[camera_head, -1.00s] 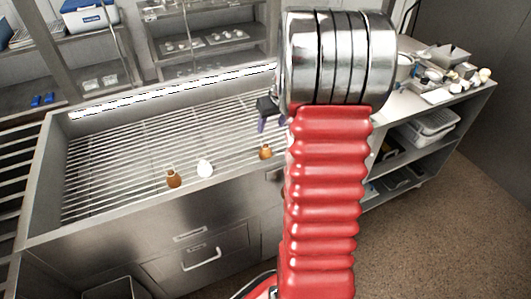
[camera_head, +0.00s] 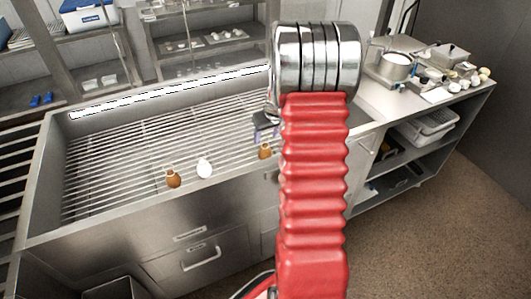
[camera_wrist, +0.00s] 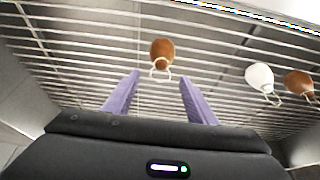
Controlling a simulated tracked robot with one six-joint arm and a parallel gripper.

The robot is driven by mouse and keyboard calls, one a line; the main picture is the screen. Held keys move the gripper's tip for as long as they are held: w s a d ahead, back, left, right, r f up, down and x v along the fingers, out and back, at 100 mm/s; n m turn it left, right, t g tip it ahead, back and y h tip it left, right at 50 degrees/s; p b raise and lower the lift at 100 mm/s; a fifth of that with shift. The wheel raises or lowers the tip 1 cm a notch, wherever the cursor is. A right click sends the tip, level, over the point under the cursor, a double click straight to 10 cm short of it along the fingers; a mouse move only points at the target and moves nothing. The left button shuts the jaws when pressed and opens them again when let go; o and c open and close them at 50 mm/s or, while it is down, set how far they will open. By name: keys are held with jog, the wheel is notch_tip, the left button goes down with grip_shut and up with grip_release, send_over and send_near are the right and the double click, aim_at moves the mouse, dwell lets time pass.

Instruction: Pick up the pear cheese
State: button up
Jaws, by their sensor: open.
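Three pear-shaped cheeses with string loops rest on the slatted rack (camera_head: 110,165). One brown pear cheese (camera_head: 265,151) is at the right, a white one (camera_head: 205,168) is in the middle and another brown one (camera_head: 173,179) is at the left. My gripper (camera_head: 266,133) is open and empty, just behind the right brown cheese. In the wrist view, my purple fingers (camera_wrist: 158,95) point toward this brown cheese (camera_wrist: 161,51), which lies ahead between their lines, apart from them. The white cheese (camera_wrist: 259,77) and the other brown one (camera_wrist: 299,82) are to the right there.
The steel basin's rim (camera_head: 130,213) surrounds the rack, with drawers below. A bench at the right holds a pot (camera_head: 395,66) and small items. Shelves (camera_head: 210,40) stand behind. The rack's left part is clear.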

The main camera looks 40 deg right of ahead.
aim_at(265, 144)
dwell(0.3)
jog(key=shift+s+x, duration=0.1)
jog(key=shift+x, duration=1.2)
jog(key=shift+s+x, duration=0.15)
jog(key=shift+x, duration=1.2)
jog(key=shift+c, duration=0.7)
grip_shut()
